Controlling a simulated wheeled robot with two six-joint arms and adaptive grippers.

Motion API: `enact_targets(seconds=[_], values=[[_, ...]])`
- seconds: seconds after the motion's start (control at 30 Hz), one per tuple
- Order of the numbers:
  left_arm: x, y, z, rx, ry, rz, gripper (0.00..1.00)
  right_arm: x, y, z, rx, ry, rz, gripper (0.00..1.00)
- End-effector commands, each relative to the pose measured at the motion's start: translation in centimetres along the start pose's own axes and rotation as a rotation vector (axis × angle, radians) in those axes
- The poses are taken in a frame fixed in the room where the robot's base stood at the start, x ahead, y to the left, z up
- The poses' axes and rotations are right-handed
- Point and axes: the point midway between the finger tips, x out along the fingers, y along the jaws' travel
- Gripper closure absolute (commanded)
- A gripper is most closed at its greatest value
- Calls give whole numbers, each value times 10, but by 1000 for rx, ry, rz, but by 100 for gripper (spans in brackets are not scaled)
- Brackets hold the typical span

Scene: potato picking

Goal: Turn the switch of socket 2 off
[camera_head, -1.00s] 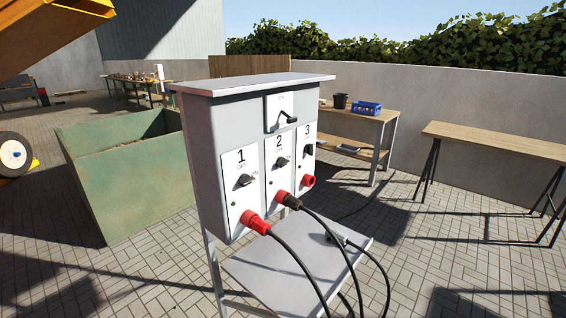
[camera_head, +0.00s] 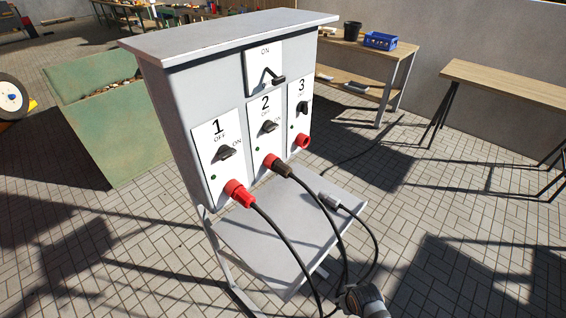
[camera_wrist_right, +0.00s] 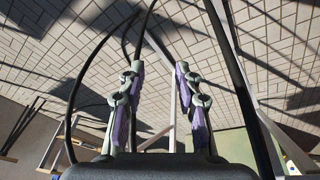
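The grey power box (camera_head: 185,110) stands at the centre of the head view with panels 1, 2 and 3. The black switch of socket 2 (camera_head: 268,127) sits on the middle panel, its handle lying sideways toward the ON side, with OFF above it. Below it a dark plug (camera_head: 281,168) with a black cable is in red socket 2 (camera_head: 269,161). My right gripper (camera_wrist_right: 160,72) is open in the right wrist view, its purple-padded fingers apart over paving and cables, apparently empty. A dark piece of my arm shows at the bottom of the head view. My left gripper is out of view.
A red plug (camera_head: 240,194) is in socket 1; socket 3 (camera_head: 302,141) has no cable. A loose plug (camera_head: 328,202) lies on the grey shelf (camera_head: 255,238). Black cables hang in front of the box. A lever (camera_head: 266,78) is above panel 2.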

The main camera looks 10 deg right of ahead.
Motion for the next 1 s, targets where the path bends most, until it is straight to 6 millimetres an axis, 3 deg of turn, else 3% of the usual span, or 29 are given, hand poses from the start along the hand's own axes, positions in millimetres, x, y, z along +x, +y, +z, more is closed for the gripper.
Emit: enact_targets(seconds=[0.03, 0.1, 0.2, 0.3, 0.53, 0.63, 0.73, 0.83, 1.0], values=[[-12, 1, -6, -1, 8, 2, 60, -35, -1, -20, 5, 26, -9, 66], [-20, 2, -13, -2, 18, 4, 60, -76, -5, -44, 19, 64, -38, 66], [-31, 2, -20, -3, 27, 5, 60, -134, -21, -87, 64, 151, -133, 66], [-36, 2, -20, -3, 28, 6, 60, -178, -47, -136, 136, 261, -297, 66], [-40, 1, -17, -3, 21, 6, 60, -254, -89, -245, 402, 457, -762, 66], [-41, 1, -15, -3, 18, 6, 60, -291, -87, -296, 579, 511, -990, 66], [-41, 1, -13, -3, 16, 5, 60, -325, -71, -340, 764, 538, -1192, 66], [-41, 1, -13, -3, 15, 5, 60, -345, -54, -367, 897, 546, -1323, 66], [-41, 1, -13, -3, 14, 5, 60, -355, -45, -378, 963, 545, -1385, 66]])
